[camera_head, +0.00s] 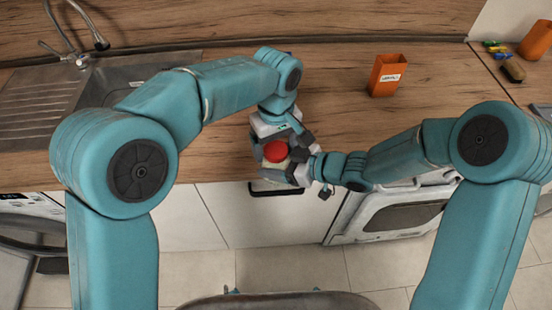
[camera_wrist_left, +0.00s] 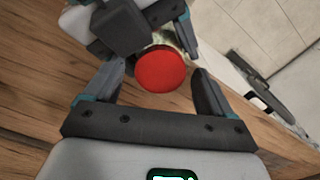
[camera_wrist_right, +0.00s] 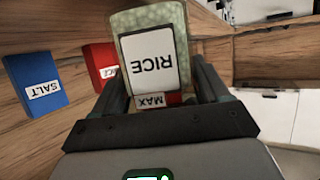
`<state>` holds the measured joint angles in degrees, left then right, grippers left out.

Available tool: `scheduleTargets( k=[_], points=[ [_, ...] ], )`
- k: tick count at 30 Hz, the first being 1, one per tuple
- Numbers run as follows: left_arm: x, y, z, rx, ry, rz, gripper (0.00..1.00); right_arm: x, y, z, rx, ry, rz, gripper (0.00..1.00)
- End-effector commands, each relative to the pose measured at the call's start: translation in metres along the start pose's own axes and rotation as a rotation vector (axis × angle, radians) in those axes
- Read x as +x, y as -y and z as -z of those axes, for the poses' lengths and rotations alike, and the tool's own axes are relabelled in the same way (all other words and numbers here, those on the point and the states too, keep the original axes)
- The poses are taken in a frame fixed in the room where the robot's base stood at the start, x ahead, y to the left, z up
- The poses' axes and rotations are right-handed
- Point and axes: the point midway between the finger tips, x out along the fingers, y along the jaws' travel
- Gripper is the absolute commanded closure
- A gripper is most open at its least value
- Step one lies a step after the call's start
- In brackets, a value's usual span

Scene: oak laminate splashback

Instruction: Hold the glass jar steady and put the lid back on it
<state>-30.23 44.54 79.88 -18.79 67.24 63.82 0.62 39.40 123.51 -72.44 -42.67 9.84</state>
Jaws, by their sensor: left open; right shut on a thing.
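The jar (camera_wrist_right: 155,55) is filled with pale green speckled contents and has a white label reading RICE, upside down in the right wrist view. My right gripper (camera_wrist_right: 160,84) is shut on it. A smaller MAX label shows near red at the jar's lower end in that view. The round red lid (camera_head: 276,152) lies over the jar between the grippers, and also shows in the left wrist view (camera_wrist_left: 161,69). My left gripper (camera_wrist_left: 157,80) is open, with its fingers either side of the lid. Whether the lid is fully seated cannot be told.
A blue SALT box (camera_wrist_right: 36,80) and a red box (camera_wrist_right: 101,65) show in the right wrist view. An orange labelled container (camera_head: 386,76) stands at the back right of the wooden counter (camera_head: 330,75). A sink (camera_head: 130,80) lies left; the jar is near the counter's front edge.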

Motion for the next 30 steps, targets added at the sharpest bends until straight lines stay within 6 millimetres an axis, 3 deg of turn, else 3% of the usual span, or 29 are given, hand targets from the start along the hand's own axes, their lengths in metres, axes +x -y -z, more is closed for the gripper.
scheduleTargets(
  k=[4,12,21,23,30],
  points=[
    [-0.007,-0.001,0.000,0.000,-0.002,-0.002,0.16,0.000,0.000,0.001,-0.001,-0.002,0.000,1.00],
    [-0.041,0.000,0.000,0.001,-0.002,-0.002,0.16,0.000,0.000,0.001,-0.001,-0.002,-0.001,1.00],
    [-0.045,0.000,0.000,0.000,0.000,0.000,0.16,0.000,0.000,0.001,-0.001,-0.002,-0.001,1.00],
    [-0.047,0.000,0.000,0.000,0.000,0.000,0.20,0.000,0.000,0.001,-0.001,-0.002,-0.001,1.00],
    [-0.079,-0.001,0.000,0.000,0.000,-0.002,0.20,0.000,0.000,0.001,-0.001,-0.002,-0.001,1.00]
  ],
)
